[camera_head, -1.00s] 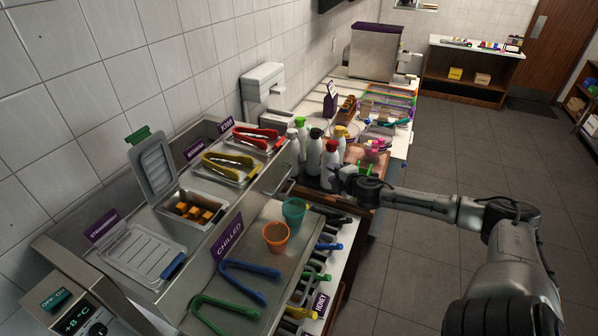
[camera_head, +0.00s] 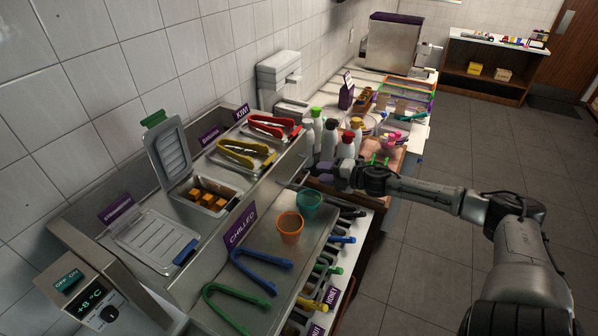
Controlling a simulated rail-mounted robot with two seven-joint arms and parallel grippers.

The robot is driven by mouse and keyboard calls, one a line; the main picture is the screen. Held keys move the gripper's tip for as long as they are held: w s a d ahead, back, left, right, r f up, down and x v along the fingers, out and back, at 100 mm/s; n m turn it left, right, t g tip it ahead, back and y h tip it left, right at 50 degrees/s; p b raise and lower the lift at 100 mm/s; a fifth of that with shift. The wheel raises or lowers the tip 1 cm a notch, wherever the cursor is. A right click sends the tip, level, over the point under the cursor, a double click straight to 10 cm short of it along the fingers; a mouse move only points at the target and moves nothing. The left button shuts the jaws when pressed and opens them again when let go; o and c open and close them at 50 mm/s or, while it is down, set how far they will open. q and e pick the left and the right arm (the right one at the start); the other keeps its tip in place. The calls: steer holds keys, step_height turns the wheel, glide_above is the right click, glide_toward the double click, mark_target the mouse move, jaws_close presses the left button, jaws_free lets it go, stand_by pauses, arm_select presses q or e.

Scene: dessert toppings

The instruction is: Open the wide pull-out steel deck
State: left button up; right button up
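The wide steel deck (camera_head: 294,258) lies below the front panel labelled CHILLED, to the right of the raised topping containers. An orange cup (camera_head: 289,227), a teal cup (camera_head: 308,203), blue tongs (camera_head: 262,272) and green tongs (camera_head: 237,294) are on it. My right gripper (camera_head: 325,172) is by the deck's far end, just in front of the bottles. It is small and dark there, so its finger opening and any contact with the deck cannot be made out. My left gripper is out of view.
Several coloured-handled utensils (camera_head: 335,240) lie in a lower section along the deck's right side. Several bottles (camera_head: 329,140) stand right behind my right gripper. A lidded container with orange cubes (camera_head: 212,197) stands open. The floor at right is clear except for my arm.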

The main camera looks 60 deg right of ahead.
mark_target(299, 167)
steer(key=shift+b+x, duration=0.95)
steer(key=shift+x, duration=3.4)
steer(key=shift+w, duration=0.15)
steer(key=shift+c, duration=0.3)
steer(key=c, duration=0.6)
jaws_close()
